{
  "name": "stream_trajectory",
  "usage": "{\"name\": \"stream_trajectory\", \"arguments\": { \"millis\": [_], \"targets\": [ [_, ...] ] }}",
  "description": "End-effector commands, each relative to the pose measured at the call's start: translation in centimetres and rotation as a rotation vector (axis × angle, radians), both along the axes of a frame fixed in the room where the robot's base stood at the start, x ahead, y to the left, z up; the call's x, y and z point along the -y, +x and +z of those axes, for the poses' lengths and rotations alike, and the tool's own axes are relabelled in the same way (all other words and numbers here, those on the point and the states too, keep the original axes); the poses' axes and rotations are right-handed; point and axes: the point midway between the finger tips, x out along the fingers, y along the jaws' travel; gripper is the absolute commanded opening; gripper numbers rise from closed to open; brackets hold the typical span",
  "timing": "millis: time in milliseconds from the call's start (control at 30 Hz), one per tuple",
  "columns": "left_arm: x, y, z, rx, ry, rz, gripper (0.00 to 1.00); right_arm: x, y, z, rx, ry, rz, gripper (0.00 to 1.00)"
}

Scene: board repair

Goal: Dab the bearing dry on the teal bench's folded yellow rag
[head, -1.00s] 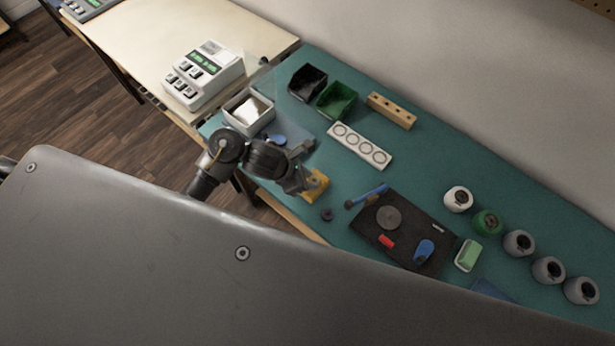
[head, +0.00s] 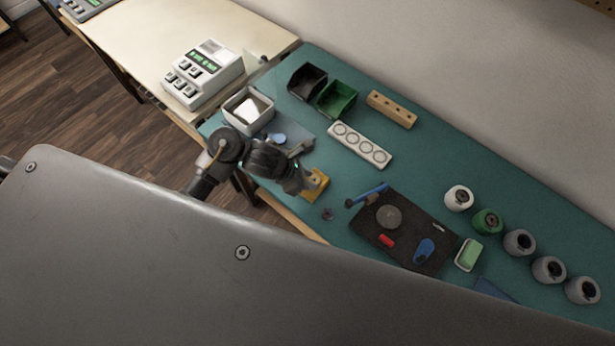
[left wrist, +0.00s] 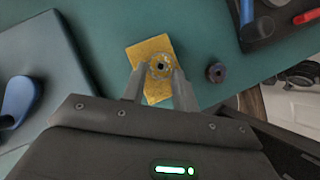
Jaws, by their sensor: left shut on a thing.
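The folded yellow rag (head: 319,181) lies flat on the teal bench, partly behind my left gripper. It also shows in the left wrist view (left wrist: 146,50). My left gripper (head: 303,188) is over the rag, and in the left wrist view its two fingers (left wrist: 160,72) are shut on the bearing (left wrist: 161,67), a small metal ring with a dark centre. The bearing is seen against the rag; I cannot tell if it touches the cloth. In the head view the bearing cannot be made out. My right gripper is not in view.
A small dark ring (left wrist: 216,72) lies on the bench beside the rag. A dark mat (head: 394,252) with tools and a disc is to the right. A white tray (head: 248,110), a blue-grey board (head: 299,134) and a white strip with circles (head: 360,145) stand further back.

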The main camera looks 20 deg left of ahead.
Motion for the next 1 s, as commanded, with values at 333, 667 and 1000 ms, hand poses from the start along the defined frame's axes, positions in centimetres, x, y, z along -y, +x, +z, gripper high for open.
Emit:
{"name": "stream_trajectory", "arguments": {
  "millis": [333, 667, 1000],
  "targets": [
    [-0.01, 0.03, -0.40, 0.001, 0.001, 0.000, 0.13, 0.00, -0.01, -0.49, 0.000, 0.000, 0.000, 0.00],
    [-0.02, 0.04, -0.72, 0.002, 0.000, 0.000, 0.13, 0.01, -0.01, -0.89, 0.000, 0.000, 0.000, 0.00],
    [-0.01, 0.01, -0.69, 0.000, 0.000, -0.001, 0.13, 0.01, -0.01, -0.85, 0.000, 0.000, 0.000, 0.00]
  ]
}}
